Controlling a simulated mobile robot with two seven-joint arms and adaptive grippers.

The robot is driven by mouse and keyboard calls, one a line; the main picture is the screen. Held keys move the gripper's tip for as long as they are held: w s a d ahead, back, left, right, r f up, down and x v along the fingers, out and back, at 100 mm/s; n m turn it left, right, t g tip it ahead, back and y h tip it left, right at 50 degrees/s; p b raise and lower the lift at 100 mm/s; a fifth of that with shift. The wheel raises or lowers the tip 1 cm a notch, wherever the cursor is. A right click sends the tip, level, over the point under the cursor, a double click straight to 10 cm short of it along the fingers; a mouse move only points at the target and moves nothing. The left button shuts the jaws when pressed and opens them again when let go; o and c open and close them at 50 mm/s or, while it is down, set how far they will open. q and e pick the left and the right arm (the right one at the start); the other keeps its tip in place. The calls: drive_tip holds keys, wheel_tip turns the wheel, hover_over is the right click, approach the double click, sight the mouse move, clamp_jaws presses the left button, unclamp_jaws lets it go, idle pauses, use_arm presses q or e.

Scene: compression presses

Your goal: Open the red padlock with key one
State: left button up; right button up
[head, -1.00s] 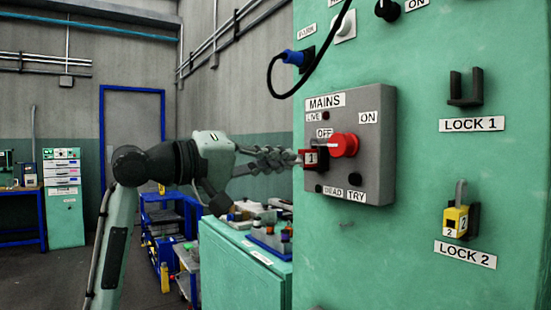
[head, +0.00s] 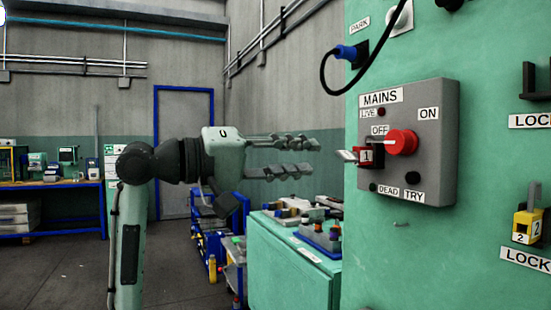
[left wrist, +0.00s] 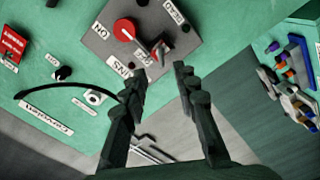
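The red padlock (head: 371,155), labelled 1, hangs at the red rotary switch (head: 402,142) on the grey MAINS box (head: 437,152). A small light-coloured key (head: 347,156) sticks out of the padlock's left side. Whether the shackle is open I cannot tell. My left gripper (head: 314,156) is open and empty, left of the key and apart from it, fingers pointing at the padlock. In the left wrist view the open fingers (left wrist: 158,74) show below the red padlock (left wrist: 158,49). My right gripper is not in view.
A black cable (head: 325,75) with a blue plug hangs above left of the box. A yellow padlock (head: 527,226) labelled 2 hangs at the right. A green cabinet (head: 290,265) with items on top stands below my gripper. Free room lies left of the panel.

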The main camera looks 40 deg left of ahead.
use_arm(q)
drive_tip(key=v, duration=0.5)
idle(0.4)
